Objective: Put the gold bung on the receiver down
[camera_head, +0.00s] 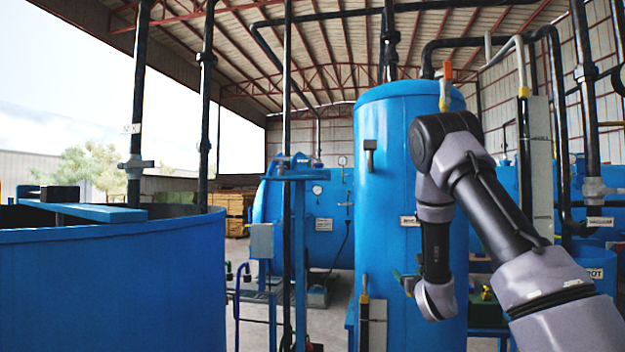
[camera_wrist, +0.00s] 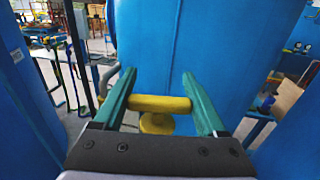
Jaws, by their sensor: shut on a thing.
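My gripper (camera_wrist: 158,84) has two green fingers, closed on the two ends of a gold bung's crossbar (camera_wrist: 160,103). In the head view my gripper (camera_head: 405,282) is small and partly hidden by my wrist, in front of the tall blue tank (camera_head: 385,180). The bung cannot be made out there. The tank's label is too small to read surely, so I cannot confirm it is the receiver.
A large open blue tank (camera_head: 110,285) fills the left. A horizontal blue vessel (camera_head: 320,215) with gauges stands behind. Some floor shows between the tanks.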

